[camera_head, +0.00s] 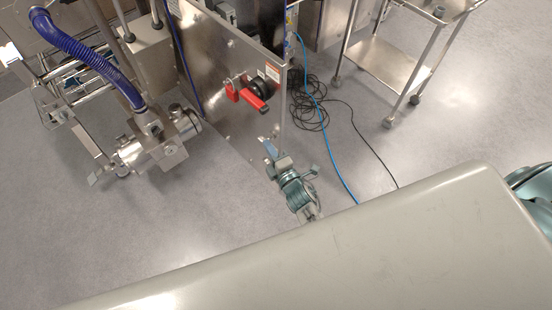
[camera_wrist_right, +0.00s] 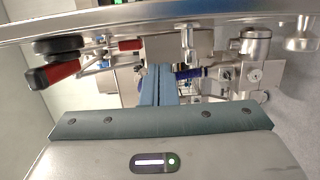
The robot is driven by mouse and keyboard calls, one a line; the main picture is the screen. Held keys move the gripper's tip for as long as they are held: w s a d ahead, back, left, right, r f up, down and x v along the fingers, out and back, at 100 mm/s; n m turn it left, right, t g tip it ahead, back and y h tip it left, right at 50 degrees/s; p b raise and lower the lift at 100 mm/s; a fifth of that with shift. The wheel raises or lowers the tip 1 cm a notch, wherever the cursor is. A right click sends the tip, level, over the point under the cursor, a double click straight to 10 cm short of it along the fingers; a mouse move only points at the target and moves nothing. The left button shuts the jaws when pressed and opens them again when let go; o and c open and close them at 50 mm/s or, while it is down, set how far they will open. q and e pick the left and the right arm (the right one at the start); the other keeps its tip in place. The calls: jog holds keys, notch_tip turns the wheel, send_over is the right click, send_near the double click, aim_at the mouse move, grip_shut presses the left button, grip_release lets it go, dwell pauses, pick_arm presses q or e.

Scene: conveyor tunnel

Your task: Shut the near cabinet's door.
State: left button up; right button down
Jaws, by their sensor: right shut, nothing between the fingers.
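The near cabinet's door (camera_head: 222,88) is a steel panel with a red and black handle (camera_head: 257,100). It appears to stand swung out from the dark cabinet body (camera_head: 262,22). My right gripper (camera_head: 269,148) is by the door's lower free corner, on the handle side, with closed, empty fingers. In the right wrist view its fingers (camera_wrist_right: 158,85) are together, below the metal edge (camera_wrist_right: 150,22) crossing the top. The red and black handle (camera_wrist_right: 60,62) shows at the left there. I cannot tell whether the fingers touch the door. My left gripper is out of view.
A steel machine with a blue hose (camera_head: 90,55) stands left of the door. Black and blue cables (camera_head: 315,105) lie on the floor to its right. A steel cart (camera_head: 385,65) stands at the upper right. The floor at the lower left is clear.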

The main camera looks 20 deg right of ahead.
aim_at(279, 143)
jog(key=shift+w+d+p, duration=0.15)
jog(key=shift+w+d, duration=0.1)
jog(key=shift+d, duration=0.6)
jog(key=shift+w+d+p, duration=0.15)
jog(key=shift+w+d, duration=0.05)
jog(key=shift+d, duration=0.6)
jog(key=shift+d, duration=0.15)
